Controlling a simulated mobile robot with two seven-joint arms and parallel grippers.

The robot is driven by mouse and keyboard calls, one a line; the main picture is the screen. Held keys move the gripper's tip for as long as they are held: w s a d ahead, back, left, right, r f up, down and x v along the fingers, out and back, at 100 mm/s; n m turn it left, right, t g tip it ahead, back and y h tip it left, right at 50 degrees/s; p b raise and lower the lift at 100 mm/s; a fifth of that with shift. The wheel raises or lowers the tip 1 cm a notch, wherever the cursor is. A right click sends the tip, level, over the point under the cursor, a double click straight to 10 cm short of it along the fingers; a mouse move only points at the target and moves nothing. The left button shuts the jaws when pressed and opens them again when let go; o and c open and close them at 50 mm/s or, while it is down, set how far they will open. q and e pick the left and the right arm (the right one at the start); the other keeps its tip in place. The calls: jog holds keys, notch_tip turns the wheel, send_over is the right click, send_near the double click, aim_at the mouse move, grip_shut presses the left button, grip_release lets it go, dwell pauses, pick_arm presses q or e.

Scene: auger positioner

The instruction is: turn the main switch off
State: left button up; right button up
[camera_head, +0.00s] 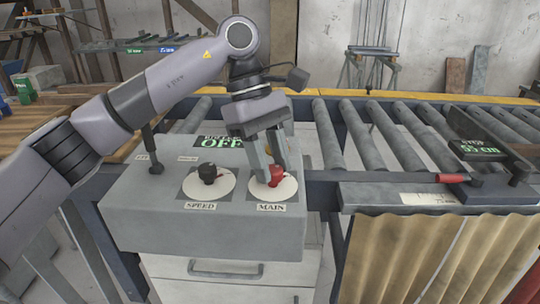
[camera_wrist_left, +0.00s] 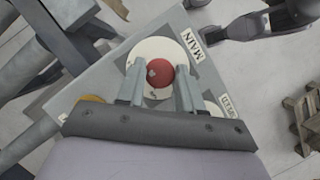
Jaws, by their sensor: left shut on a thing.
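The main switch (camera_head: 276,175) is a red knob on a white round dial above a label reading MAIN. It sits at the right of the grey control box (camera_head: 225,230). My left gripper (camera_head: 272,172) comes down from above and is shut on the red knob. In the left wrist view, the red knob (camera_wrist_left: 160,73) shows between the fingertips of the left gripper (camera_wrist_left: 159,80), on its white dial. The display (camera_head: 222,141) behind the dials reads OFF in green; its upper line is partly hidden by my arm. My right gripper is not in view.
A black SPEED knob (camera_head: 208,173) on a white dial sits left of the main switch. A black lever (camera_head: 153,150) stands at the box's left. The roller conveyor (camera_head: 400,135) runs behind and right. A red-handled clamp (camera_head: 455,179) lies on the right rail.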

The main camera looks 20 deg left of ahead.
pick_arm(q)
jog(key=shift+r, duration=0.1)
dwell(0.3)
jog(key=o, duration=1)
jog(key=v, duration=0.7)
